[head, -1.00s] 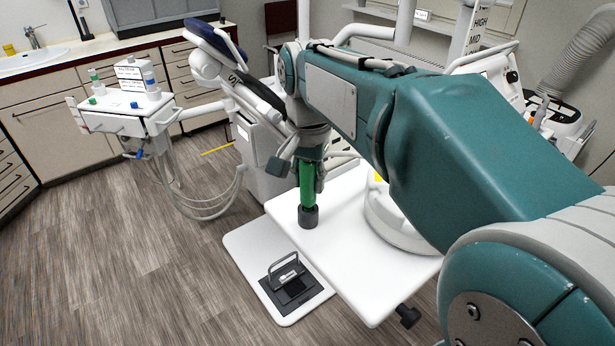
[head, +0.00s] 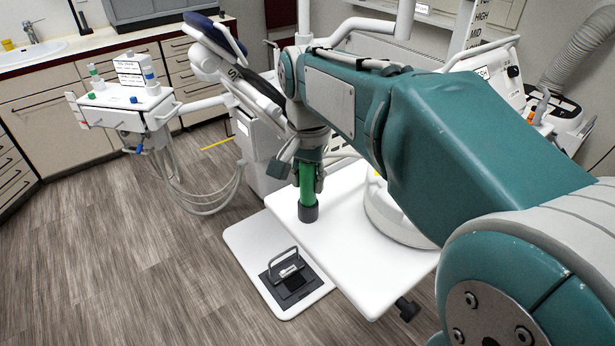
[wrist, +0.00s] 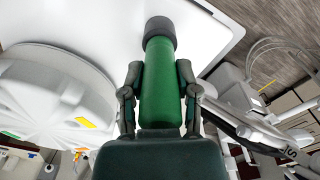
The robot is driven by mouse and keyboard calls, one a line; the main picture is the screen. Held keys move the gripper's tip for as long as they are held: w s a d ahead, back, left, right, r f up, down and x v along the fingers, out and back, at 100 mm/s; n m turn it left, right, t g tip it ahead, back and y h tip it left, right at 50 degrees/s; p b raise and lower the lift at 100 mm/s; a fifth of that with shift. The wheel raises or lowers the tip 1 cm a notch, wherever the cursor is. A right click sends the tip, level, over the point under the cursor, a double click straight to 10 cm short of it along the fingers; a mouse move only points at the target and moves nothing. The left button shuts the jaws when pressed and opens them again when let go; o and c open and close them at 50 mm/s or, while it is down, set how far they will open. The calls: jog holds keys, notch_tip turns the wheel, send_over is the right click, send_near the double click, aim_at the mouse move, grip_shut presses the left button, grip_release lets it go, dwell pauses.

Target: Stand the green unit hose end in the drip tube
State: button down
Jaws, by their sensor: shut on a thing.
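The green hose end (head: 307,185) is a green cylinder with a dark grey end piece, pointing down over the white table in the head view. My gripper (wrist: 159,75) is shut around its green body, with one finger on each side. The same hose end (wrist: 159,88) shows in the wrist view with its dark end away from the palm. In the head view its dark end overlaps the white tabletop; I cannot tell whether it touches. I cannot make out for certain which thing is the drip tube.
The white table (head: 350,270) carries a large white round body (head: 392,222) right of my gripper. A white base plate with a black pedal (head: 290,278) lies below. A white instrument cart (head: 125,110) with hanging hoses stands left. Wooden floor (head: 120,240) is clear at front left.

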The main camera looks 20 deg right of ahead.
jog(key=shift+c, duration=1.3)
grip_release()
jog(key=shift+o, duration=1.3)
jog(key=shift+r, duration=0.1)
jog(key=shift+r, duration=4.45)
